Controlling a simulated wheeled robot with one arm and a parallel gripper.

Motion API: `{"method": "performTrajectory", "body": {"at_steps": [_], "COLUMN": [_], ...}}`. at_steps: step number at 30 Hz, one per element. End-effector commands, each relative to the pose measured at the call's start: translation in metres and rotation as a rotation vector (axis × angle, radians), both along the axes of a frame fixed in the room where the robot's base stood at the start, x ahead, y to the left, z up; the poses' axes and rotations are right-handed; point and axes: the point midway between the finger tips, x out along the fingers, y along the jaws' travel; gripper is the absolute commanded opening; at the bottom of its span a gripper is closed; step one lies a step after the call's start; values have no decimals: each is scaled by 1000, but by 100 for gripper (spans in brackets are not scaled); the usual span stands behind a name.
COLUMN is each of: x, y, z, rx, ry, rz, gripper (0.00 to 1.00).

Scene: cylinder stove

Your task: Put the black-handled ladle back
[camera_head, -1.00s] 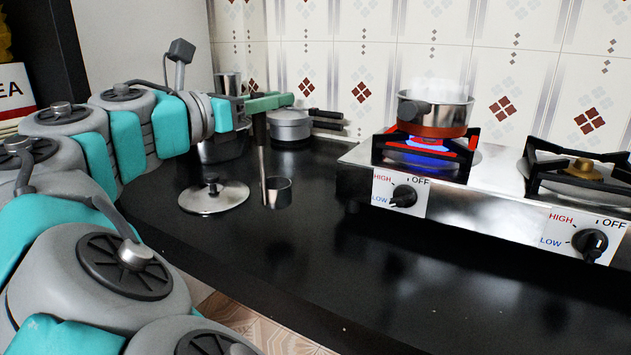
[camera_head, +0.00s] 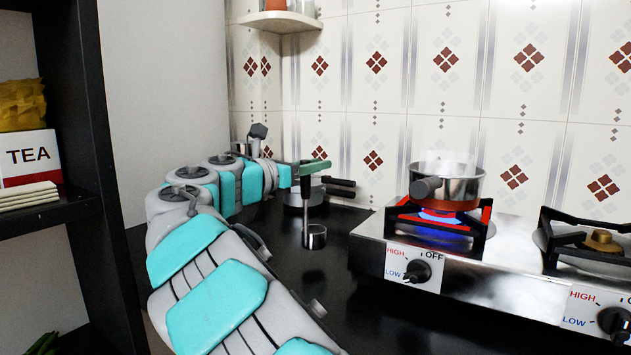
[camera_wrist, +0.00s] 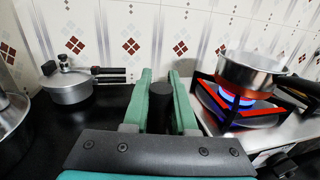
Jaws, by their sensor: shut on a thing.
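The ladle (camera_head: 307,212) hangs upright from my gripper (camera_head: 312,167), with its dark handle at the top and its metal cup (camera_head: 315,237) low over the black counter. I cannot tell whether the cup touches the counter. In the wrist view, my green gripper fingers (camera_wrist: 160,92) are shut on the black handle end (camera_wrist: 159,102), which shows between them. The ladle's cup is hidden in that view. The ladle's resting place cannot be made out for sure.
A steaming pot (camera_head: 460,186) sits on the lit left burner of the stove (camera_head: 500,275), right of my gripper. A lidded pot with dark handles (camera_wrist: 68,86) stands near the tiled wall. A shelf (camera_head: 50,212) with a tea box (camera_head: 28,157) is at the left. Counter lies clear before the stove.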

Motion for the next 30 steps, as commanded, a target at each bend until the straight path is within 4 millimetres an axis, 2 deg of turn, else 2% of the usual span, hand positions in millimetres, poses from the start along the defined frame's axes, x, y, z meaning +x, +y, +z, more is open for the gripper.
{"method": "performTrajectory", "body": {"at_steps": [3, 12, 22, 23, 30], "x": [7, 5, 5, 5, 5], "y": [-3, -2, -2, -2, -2], "z": [-4, -36, -37, -38, -38], "rx": [0, -2, -1, 1, 1], "ry": [1, 1, -1, -1, -1], "rz": [-1, -1, 0, 0, 0], "gripper": [0, 0, 0, 26, 53]}}
